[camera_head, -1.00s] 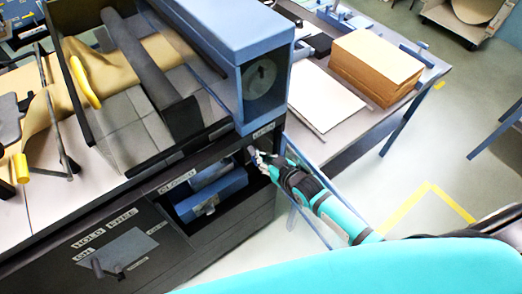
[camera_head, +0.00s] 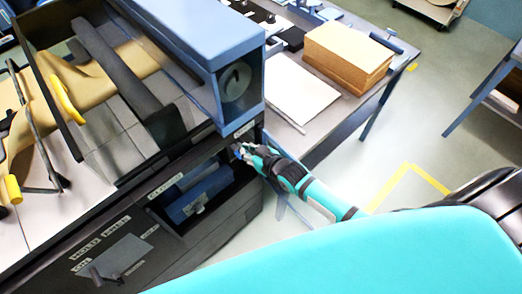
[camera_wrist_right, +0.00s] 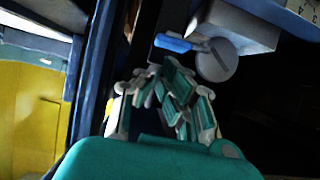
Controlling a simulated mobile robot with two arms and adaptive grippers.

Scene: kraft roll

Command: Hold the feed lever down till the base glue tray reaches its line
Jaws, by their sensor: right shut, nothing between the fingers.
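My right gripper (camera_head: 241,149) is at the right end of the dark recess in the machine front, below a small label that seems to read OPEN. In the right wrist view my right gripper (camera_wrist_right: 165,72) is shut and empty. Just beyond its fingertips is a lever with a blue grip (camera_wrist_right: 174,43) and a round grey hub (camera_wrist_right: 216,61), beside a grey block. I cannot tell whether the fingertips touch the grip. A blue box-like part (camera_head: 198,192) sits inside the recess; I cannot tell if it is the glue tray. No fill line shows. My left gripper is out of view.
The blue machine housing (camera_head: 205,40) stands above the recess. A lower panel has a small dark handle (camera_head: 97,276) and labels including HOLD and FREE. A side table carries a brown stack (camera_head: 347,58) and a white sheet (camera_head: 300,92). Floor to the right is open.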

